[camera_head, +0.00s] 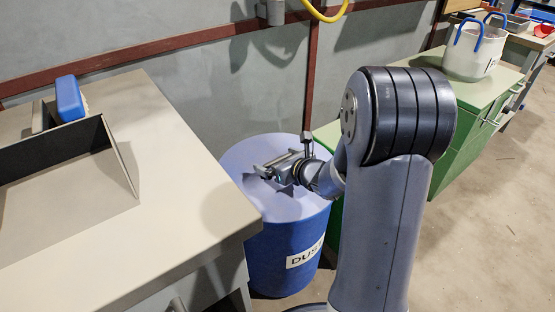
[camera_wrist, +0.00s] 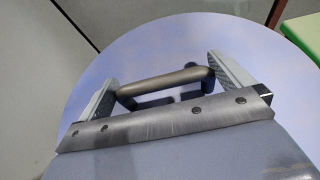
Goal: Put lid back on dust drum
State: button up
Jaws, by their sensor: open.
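The blue dust drum (camera_head: 268,255) stands on the floor beside the bench, with a label partly reading "DUST". A pale blue round lid (camera_head: 288,207) lies across its top and looks level; whether it is fully seated I cannot tell. In the wrist view the lid (camera_wrist: 150,45) fills much of the picture, with a brownish bar handle (camera_wrist: 165,82) on it. My gripper (camera_head: 276,172) is just over the lid. In the wrist view my gripper (camera_wrist: 162,72) is open, its fingers near the two ends of the handle, with the bar spanning the gap between them.
A beige bench (camera_head: 185,190) with a dark-sided tray (camera_head: 75,185) and a blue brush (camera_head: 70,98) is at the left, close to the drum. Green cabinets (camera_head: 465,130) with a white bucket (camera_head: 475,55) stand at the right. The wall (camera_head: 200,85) is behind.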

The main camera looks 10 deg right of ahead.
notch_tip(320, 180, up, 4)
jog(key=p, duration=0.3)
send_over(297, 188)
jog(key=shift+s, duration=0.1)
jog(key=shift+s+d+r, duration=0.1)
jog(key=shift+s+d, duration=0.05)
jog(key=shift+s, duration=0.4)
jog(key=shift+w, duration=0.1)
jog(key=b+x, duration=0.3)
jog(key=x, duration=0.8)
jog(key=shift+b, duration=0.3)
jog(key=shift+r+p, duration=0.45)
jog(key=shift+p, duration=0.35)
jog(key=shift+f, duration=0.15)
